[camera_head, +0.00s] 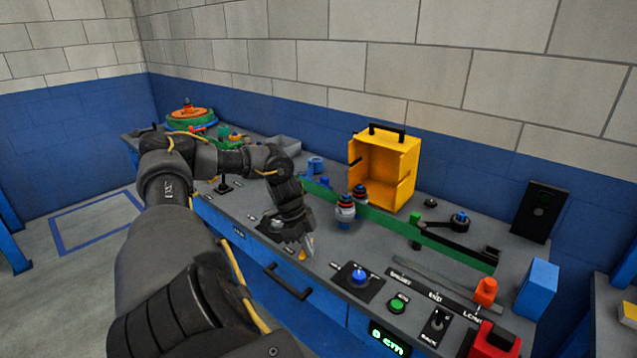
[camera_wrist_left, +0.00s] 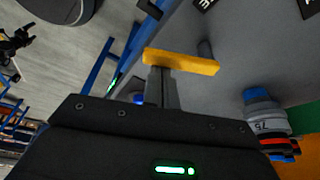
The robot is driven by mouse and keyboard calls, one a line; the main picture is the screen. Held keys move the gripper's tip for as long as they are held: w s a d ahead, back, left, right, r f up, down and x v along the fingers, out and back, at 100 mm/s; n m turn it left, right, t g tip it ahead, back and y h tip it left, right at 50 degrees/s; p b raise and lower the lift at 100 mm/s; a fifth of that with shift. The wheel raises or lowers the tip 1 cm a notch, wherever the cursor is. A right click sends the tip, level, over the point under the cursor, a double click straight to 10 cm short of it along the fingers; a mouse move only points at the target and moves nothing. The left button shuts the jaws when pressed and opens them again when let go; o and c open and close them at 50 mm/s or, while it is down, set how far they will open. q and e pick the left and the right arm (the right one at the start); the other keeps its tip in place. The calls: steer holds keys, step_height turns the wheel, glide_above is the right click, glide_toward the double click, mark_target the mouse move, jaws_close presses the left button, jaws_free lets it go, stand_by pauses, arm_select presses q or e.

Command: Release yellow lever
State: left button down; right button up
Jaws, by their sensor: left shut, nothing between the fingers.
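The yellow lever (camera_wrist_left: 182,63) is a flat yellow bar across the upper middle of the left wrist view, with a dark post beside its right end. In the head view only a small yellow bit (camera_head: 302,254) shows by the gripper tip, at the panel's front edge. My left gripper (camera_head: 308,246) points down at it. Its fingers are shut with nothing between them, and in the left wrist view the fingertips (camera_wrist_left: 160,82) overlap the lever's lower left part. I cannot tell whether they touch. A dark claw-like shape (camera_wrist_left: 14,44), perhaps my right gripper, shows at the upper left.
Stacked ringed pegs (camera_head: 346,208) stand right of the gripper, before a long green bar (camera_head: 390,226). A yellow open box (camera_head: 387,165) stands behind. A blue knob (camera_head: 359,277), green button (camera_head: 397,305) and blue block (camera_head: 538,288) lie to the right. Floor is open at left.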

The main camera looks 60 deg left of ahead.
arm_select(q)
steer(key=shift+s+a+r+m+p, duration=0.15)
steer(key=shift+m+p, duration=0.1)
steer(key=shift+m, duration=0.2)
steer(key=shift+s+a+f+m+p, duration=0.1)
steer(key=shift+s+m+p, duration=0.1)
steer(key=shift+m, duration=0.25)
steer(key=shift+w+a, duration=0.15)
steer(key=shift+w, duration=0.25)
steer(key=shift+w+a+p, duration=0.3)
steer(key=shift+p, duration=0.25)
